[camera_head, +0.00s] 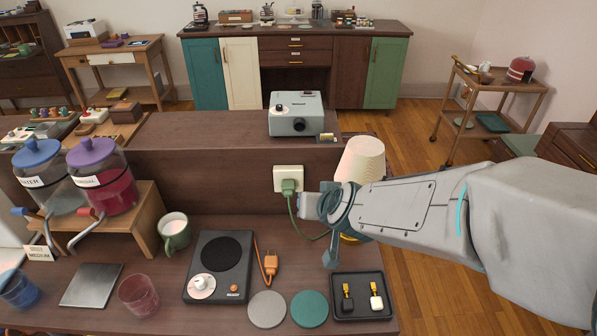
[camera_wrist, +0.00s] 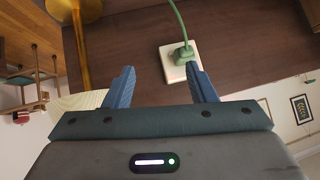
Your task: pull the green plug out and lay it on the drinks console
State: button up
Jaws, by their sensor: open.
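The green plug (camera_head: 288,186) sits in the cream wall socket (camera_head: 289,172) on the console's raised dark back panel. Its green cord hangs down and curves right behind my gripper. The wrist view shows the plug (camera_wrist: 184,54) in the socket (camera_wrist: 174,70), near the tip of the right-hand finger. My gripper (camera_head: 306,203) is open and empty, just right of and below the plug. In the wrist view, a gap separates its two blue fingers (camera_wrist: 163,80). The drinks console (camera_head: 218,222) is the dark wooden top below the socket.
A hot plate (camera_head: 221,262), an orange plug (camera_head: 271,264), two round coasters (camera_head: 309,308) and a black tray (camera_head: 363,297) occupy the console. A green mug (camera_head: 174,233) and two drink dispensers stand left. A lamp (camera_head: 361,160) stands close behind my arm. A projector (camera_head: 296,113) sits above the socket.

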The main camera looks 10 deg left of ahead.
jog(key=t+h+p, duration=0.1)
jog(key=t+p, duration=0.1)
send_near(289, 192)
jog(key=w+f, duration=0.1)
jog(key=shift+t+h, duration=0.5)
jog(key=shift+s+a+b+x, duration=0.15)
jog(key=shift+b+x, duration=0.6)
jog(key=shift+x, duration=0.9)
jog(key=shift+a+b+x, duration=0.25)
jog(key=shift+b+x, duration=0.5)
jog(key=shift+x, duration=0.9)
jog(key=shift+s+a+b+x, duration=0.15)
jog(key=shift+b+x, duration=0.6)
jog(key=shift+x, duration=0.9)
jog(key=shift+f, duration=0.15)
jog(key=c, duration=0.7)
jog(key=o, duration=0.7)
jog(key=shift+o, duration=0.2)
